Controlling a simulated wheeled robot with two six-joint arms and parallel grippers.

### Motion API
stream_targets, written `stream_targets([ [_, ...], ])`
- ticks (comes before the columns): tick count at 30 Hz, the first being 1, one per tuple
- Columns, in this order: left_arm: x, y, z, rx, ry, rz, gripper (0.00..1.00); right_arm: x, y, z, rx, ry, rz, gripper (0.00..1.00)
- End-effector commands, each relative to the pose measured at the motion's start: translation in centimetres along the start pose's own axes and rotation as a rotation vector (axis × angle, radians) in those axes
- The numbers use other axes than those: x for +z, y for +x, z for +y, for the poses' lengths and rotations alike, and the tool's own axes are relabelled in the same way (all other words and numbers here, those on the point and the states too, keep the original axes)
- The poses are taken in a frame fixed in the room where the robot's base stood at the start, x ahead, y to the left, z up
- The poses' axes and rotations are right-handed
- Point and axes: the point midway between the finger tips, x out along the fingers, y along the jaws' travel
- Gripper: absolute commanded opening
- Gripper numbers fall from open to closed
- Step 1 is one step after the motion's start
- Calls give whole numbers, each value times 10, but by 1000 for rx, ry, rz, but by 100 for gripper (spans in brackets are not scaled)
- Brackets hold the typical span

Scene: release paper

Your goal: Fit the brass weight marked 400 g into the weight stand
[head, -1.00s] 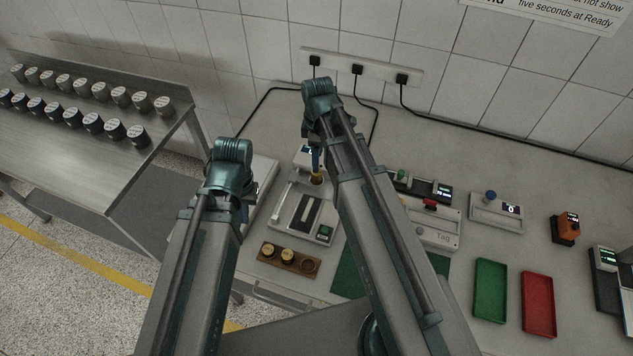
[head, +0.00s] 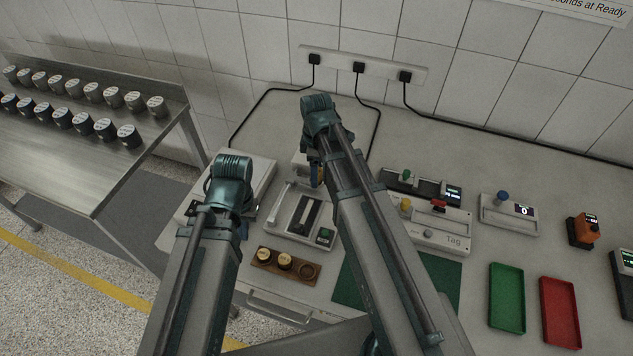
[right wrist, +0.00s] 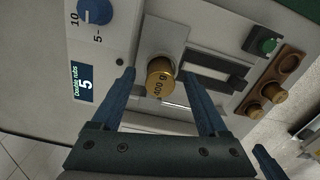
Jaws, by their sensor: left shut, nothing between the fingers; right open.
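The brass weight (right wrist: 160,78) marked 400 g sits on the light metal plate of the tester (right wrist: 170,40) in the right wrist view. My right gripper (right wrist: 159,74) is open, with one finger on each side of the weight; I see gaps beside it. In the head view my right gripper is mostly hidden by its own arm. The weight stand (head: 285,265) is a wooden block holding two brass weights, with an empty round recess (head: 308,271) at its right end. It also shows in the right wrist view (right wrist: 290,62). My left gripper (head: 246,208) is shut and empty, left of the tester.
Right of my right arm stand a Tag device (head: 440,240), a knob box (head: 510,213), a green tray (head: 507,298) and a red tray (head: 560,312). A green mat (head: 347,285) lies beside the stand. A steel table (head: 60,160) with several metal cups is at left.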

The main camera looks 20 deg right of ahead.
Motion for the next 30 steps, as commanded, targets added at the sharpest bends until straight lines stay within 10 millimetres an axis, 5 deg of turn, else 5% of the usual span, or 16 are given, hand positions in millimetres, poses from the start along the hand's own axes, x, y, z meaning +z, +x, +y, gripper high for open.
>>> stream_targets([
  [9,0,6,1,0,0,0,0,0,6,0,0,0,0,77],
  [22,0,6,1,0,0,0,0,0,6,0,0,0,0,0],
  [30,0,6,1,0,0,0,0,0,6,0,0,0,0,0],
])
